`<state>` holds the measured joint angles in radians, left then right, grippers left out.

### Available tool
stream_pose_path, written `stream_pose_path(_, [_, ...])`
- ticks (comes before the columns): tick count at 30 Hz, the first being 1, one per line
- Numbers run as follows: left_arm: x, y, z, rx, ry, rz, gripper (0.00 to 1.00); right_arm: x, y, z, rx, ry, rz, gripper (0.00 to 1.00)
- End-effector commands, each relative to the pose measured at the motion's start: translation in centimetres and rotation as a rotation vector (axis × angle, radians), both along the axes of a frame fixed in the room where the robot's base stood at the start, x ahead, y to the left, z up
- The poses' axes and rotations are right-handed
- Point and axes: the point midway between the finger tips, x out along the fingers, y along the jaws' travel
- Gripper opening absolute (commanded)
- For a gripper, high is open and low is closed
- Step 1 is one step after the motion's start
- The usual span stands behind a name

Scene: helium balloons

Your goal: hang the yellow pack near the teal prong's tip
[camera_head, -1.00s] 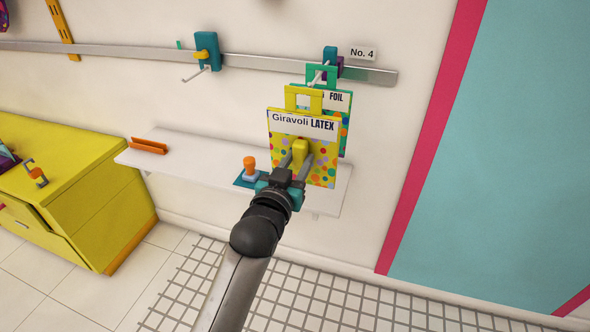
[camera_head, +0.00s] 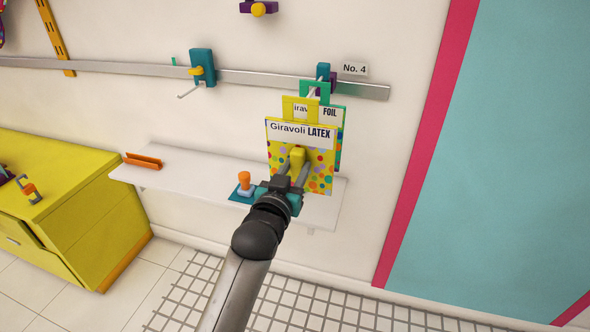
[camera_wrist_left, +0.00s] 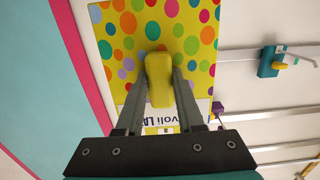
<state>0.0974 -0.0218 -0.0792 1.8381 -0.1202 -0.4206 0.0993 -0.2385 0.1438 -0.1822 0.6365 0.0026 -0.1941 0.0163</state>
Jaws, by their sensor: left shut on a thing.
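The yellow pack (camera_head: 284,152), dotted and marked Giravoli LATEX, hangs upright in front of a green FOIL pack (camera_head: 340,130). Its square yellow hanger loop (camera_head: 288,106) is at its top. My left gripper (camera_head: 297,170) is shut on the yellow grip block on its front. The wrist view shows this block (camera_wrist_left: 159,80) between the fingers. The teal prong mount (camera_head: 323,72) by the No. 4 label has a pale rod behind the green pack's hanger (camera_head: 303,88). Whether the yellow loop is around the rod cannot be told. My right gripper is not in view.
Another teal mount (camera_head: 202,67) with a yellow part and thin prong is further left on the metal rail (camera_head: 120,67). Below, the white shelf (camera_head: 190,172) holds an orange holder (camera_head: 143,161) and an orange-topped knob (camera_head: 244,181). A yellow cabinet (camera_head: 90,180) stands left.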

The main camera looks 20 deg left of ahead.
Motion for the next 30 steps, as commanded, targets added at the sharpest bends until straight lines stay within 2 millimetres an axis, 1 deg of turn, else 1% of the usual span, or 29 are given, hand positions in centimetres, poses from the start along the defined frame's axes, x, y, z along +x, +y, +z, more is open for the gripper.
stream_pose_path(7, [-0.05,-0.02,0.04,0.000,0.000,0.000,0.00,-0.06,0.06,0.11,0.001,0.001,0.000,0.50])
stream_pose_path(18, [-0.30,-0.01,0.00,0.000,-0.001,0.000,0.00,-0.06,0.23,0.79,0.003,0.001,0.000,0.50])
stream_pose_path(30, [-0.26,-0.02,-0.06,0.000,-0.001,0.000,0.00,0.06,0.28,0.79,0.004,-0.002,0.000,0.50])
